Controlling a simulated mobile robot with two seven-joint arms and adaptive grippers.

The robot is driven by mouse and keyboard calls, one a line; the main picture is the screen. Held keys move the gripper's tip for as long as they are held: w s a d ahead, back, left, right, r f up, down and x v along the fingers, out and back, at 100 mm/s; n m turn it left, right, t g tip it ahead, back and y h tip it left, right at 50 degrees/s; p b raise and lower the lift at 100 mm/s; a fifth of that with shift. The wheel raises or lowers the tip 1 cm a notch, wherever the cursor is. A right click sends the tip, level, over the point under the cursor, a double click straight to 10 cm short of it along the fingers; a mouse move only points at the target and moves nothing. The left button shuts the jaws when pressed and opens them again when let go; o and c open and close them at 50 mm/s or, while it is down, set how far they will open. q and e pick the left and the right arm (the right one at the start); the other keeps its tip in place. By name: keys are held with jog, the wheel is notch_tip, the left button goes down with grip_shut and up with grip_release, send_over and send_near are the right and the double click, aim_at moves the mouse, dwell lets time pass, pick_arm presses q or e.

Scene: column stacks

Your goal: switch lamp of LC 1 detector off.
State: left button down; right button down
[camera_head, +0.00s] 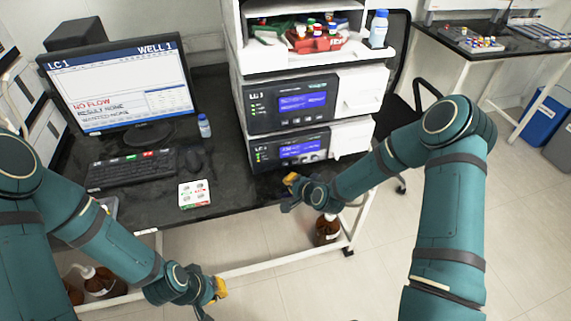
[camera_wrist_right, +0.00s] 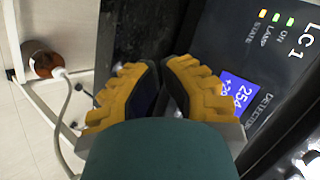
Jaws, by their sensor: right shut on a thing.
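The LC 1 detector (camera_head: 262,166) is the lower black unit of the column stack in the head view, with a lit blue display (camera_head: 300,149). In the right wrist view its front (camera_wrist_right: 285,60) shows LC 1, DETECTOR, LAMP, STATE and ON lettering, with one yellow and two green lights (camera_wrist_right: 276,17). My right gripper (camera_head: 291,186) is just below and in front of this unit. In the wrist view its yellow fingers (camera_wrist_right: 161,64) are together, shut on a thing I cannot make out. My left gripper (camera_head: 219,289) hangs low in front of the bench; its opening is unclear.
A second unit (camera_head: 290,100) and a shelf with bottles (camera_head: 317,40) sit above the detector. The monitor (camera_head: 119,85), reading NO FLOW, a keyboard (camera_head: 130,170) and a small card (camera_head: 194,194) are to the left. A brown bottle (camera_head: 327,230) stands below the bench.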

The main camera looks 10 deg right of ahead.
aim_at(285, 164)
jog(key=shift+w+f+b, duration=0.1)
jog(key=shift+w+b, duration=0.3)
jog(key=shift+w, duration=0.6)
jog(key=shift+w+a, duration=0.1)
jog(key=shift+w, duration=0.55)
jog(key=shift+w+b, duration=0.4)
jog(key=shift+b, duration=0.1)
jog(key=shift+w, duration=0.4)
dwell(0.8)
jog(key=shift+s, duration=0.1)
jog(key=shift+s+b, duration=0.35)
jog(key=shift+s, duration=0.4)
